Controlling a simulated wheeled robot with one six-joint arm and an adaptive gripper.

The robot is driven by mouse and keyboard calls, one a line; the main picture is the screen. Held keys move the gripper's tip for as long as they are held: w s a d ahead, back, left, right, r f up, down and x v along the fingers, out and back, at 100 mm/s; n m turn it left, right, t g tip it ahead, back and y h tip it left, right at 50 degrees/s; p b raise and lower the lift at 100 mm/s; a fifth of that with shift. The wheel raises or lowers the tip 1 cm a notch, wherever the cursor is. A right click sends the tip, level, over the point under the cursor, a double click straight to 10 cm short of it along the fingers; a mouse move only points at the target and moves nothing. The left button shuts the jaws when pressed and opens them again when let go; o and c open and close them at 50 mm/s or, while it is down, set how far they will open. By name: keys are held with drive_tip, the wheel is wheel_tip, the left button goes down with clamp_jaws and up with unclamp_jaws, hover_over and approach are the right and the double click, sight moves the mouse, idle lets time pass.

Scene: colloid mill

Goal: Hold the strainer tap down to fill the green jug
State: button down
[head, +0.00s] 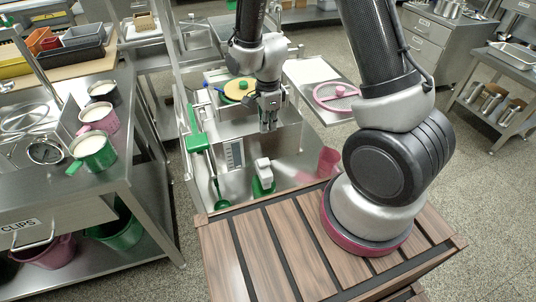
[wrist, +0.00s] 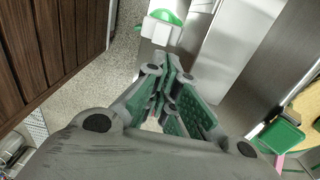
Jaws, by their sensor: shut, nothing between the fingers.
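My gripper (head: 268,122) hangs pointing down in the head view, shut and empty. Its closed fingers (wrist: 172,100) also show in the wrist view. Below it in the head view, a green item (head: 262,187) with a whitish block (head: 263,166) above it stands in the steel bay. The same whitish block (wrist: 160,31) and green part (wrist: 167,16) show beyond the fingers in the wrist view, apart from them. I cannot tell for sure which part is the strainer tap. A green jug (head: 93,150) with pale contents stands on the left steel table.
A pink cup (head: 328,161) stands right of the whitish block. A green long-handled tool (head: 198,143) and a marked panel (head: 233,154) are left of it. A yellow disc with a green knob (head: 243,84) and a pink wheel (head: 337,94) lie behind. Steel posts border the bay.

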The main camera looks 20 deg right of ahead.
sight(268, 159)
wheel_tip(268, 159, down, 14)
drive_tip(key=shift+r, duration=0.1)
idle(0.4)
drive_tip(key=shift+s+f, duration=0.2)
drive_tip(key=shift+f, duration=0.95)
idle(5.7)
